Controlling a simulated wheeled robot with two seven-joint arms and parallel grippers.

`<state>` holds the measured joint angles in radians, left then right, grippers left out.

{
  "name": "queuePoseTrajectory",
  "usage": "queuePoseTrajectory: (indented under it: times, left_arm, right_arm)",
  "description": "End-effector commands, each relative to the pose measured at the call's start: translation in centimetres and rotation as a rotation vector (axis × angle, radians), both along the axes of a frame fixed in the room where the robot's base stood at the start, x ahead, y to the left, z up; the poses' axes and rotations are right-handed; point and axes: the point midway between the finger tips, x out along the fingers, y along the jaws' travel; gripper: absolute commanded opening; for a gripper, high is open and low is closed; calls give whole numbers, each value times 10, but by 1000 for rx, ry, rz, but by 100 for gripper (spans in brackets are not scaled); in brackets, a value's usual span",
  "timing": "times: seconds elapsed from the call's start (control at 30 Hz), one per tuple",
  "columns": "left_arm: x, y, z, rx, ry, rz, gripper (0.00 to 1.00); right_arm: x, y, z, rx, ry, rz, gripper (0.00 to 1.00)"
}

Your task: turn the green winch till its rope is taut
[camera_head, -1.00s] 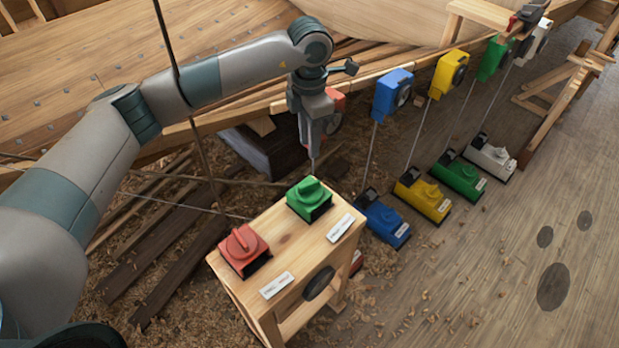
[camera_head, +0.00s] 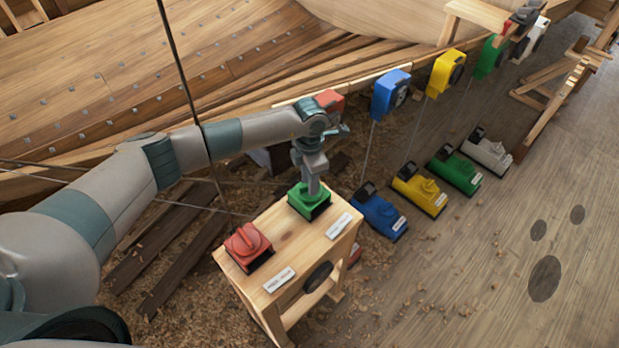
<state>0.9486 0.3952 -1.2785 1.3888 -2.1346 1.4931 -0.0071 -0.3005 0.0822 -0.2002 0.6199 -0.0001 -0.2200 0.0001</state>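A green box with a knob (camera_head: 309,204) sits on the far right part of a wooden stand's top. My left gripper (camera_head: 312,188) points straight down onto this knob, touching it or very close to it. The gripper's fingertips and the knob's top hide each other, so I cannot tell whether the fingers are closed on it. A second green unit (camera_head: 457,171) stands on the floor in a row of coloured ones. A green block (camera_head: 489,58) hangs on the hull edge above it, with a thin line between them. My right gripper is not in view.
The wooden stand (camera_head: 290,243) also carries a red knob box (camera_head: 248,247) and two white labels. Blue (camera_head: 379,212), yellow (camera_head: 419,188) and white (camera_head: 487,149) floor units stand to the right. A dark rope runs up past my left forearm.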

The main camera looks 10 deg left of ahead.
Motion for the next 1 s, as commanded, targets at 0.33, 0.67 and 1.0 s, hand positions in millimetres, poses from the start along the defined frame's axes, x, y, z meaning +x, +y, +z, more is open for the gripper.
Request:
queuePoseTrajectory:
  times: [0.33, 0.67, 1.0]
  left_arm:
    - [0, 0, -3, 0, 0, 0, 28]
    - [0, 0, -3, 0, 0, -1, 0]
    - [0, 0, -6, -1, -2, -69, 0]
  right_arm:
    - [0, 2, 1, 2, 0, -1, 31]
    - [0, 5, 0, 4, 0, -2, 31]
    - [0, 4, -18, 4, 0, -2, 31]
